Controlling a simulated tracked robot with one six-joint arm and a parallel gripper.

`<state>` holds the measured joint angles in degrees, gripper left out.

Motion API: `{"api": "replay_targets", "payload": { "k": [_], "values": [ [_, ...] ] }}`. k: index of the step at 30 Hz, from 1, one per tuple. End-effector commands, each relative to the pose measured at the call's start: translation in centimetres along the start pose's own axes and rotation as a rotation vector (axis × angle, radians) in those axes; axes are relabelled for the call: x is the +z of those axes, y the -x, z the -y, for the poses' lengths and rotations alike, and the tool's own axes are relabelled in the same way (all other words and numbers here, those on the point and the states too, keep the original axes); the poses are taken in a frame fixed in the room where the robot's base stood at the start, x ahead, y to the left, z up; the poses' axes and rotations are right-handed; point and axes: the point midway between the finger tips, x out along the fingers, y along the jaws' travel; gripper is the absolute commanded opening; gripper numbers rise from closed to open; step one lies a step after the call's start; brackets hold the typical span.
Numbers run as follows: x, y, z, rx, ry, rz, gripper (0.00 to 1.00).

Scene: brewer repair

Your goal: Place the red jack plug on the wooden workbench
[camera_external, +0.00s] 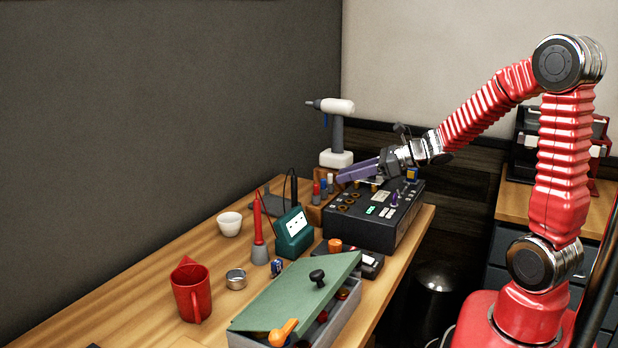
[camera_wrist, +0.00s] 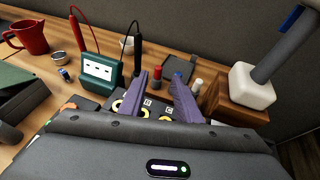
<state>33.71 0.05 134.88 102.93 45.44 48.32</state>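The red jack plug (camera_external: 316,191) stands upright in a small wooden block (camera_external: 322,212) on the wooden workbench (camera_external: 150,285), beside a blue and a white plug. In the wrist view the red jack plug (camera_wrist: 156,75) shows beyond and between my purple fingertips. My gripper (camera_external: 342,177) is above the black control box, close to the wooden block. In the wrist view my gripper (camera_wrist: 160,82) has its fingers apart with nothing held between them. How far the fingertips are from the plug is hard to tell.
The black control box (camera_external: 392,229) lies below my gripper. The bench's left side is mostly bare.

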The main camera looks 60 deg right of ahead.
Motion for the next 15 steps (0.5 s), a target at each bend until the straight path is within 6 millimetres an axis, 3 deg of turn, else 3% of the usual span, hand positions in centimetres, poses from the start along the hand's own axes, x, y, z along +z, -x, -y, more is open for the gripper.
{"api": "replay_targets", "payload": {
  "k": [4,7,15],
  "values": [
    [0.2,0.1,-0.8,0.018,0.039,-0.005,0.3],
    [0.6,0.2,-2.8,0.063,0.135,-0.02,0.3],
    [0.6,2.5,-12.2,0.292,0.655,-0.082,0.3]
  ]
}}
